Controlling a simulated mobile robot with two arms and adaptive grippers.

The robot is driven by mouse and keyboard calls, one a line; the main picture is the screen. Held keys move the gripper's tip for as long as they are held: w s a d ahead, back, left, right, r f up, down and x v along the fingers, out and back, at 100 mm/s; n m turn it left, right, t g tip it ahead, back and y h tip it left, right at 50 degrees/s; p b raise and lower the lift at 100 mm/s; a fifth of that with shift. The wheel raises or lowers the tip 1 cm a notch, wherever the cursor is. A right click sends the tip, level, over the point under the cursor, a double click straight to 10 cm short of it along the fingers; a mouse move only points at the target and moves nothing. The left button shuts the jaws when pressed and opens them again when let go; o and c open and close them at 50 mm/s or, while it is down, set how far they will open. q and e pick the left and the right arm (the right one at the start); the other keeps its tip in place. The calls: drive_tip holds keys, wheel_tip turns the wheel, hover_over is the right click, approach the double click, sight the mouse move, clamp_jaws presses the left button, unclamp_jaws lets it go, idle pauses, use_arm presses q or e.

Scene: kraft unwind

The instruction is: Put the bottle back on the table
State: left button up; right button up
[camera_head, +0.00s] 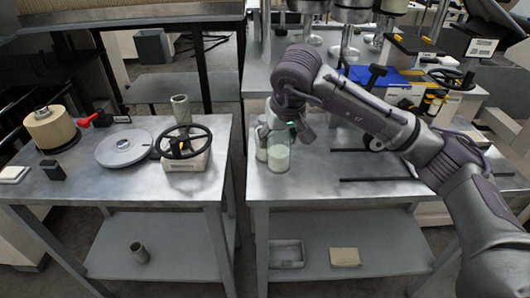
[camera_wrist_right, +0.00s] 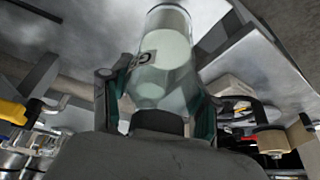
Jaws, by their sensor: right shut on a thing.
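The bottle (camera_head: 278,157) is clear with white contents and looks upright at the left end of the right-hand metal table (camera_head: 330,186). I cannot tell whether its base touches the tabletop. My right gripper (camera_head: 268,133) is shut on the bottle, and my wrist hides its upper part in the head view. My left gripper is not in view.
A left-hand table (camera_head: 95,190) across a narrow gap holds a black handwheel (camera_head: 183,142), a grey disc (camera_head: 124,148) and a brown roll (camera_head: 50,128). Dark bars (camera_head: 378,179) lie right of the bottle. A tray (camera_head: 286,254) is on the lower shelf. The tabletop's front middle is clear.

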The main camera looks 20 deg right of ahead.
drive_tip(key=f, duration=0.2)
drive_tip(key=w+a+f, duration=0.1)
drive_tip(key=f, duration=0.1)
drive_tip(key=w+a+f+p, duration=0.1)
drive_tip(key=shift+w+a+f, duration=0.15)
drive_tip(key=shift+w+f, duration=0.1)
drive_tip(key=shift+f, duration=0.25)
drive_tip(key=o, duration=1.1)
drive_tip(key=shift+f, duration=0.2)
drive_tip(key=o, duration=0.5)
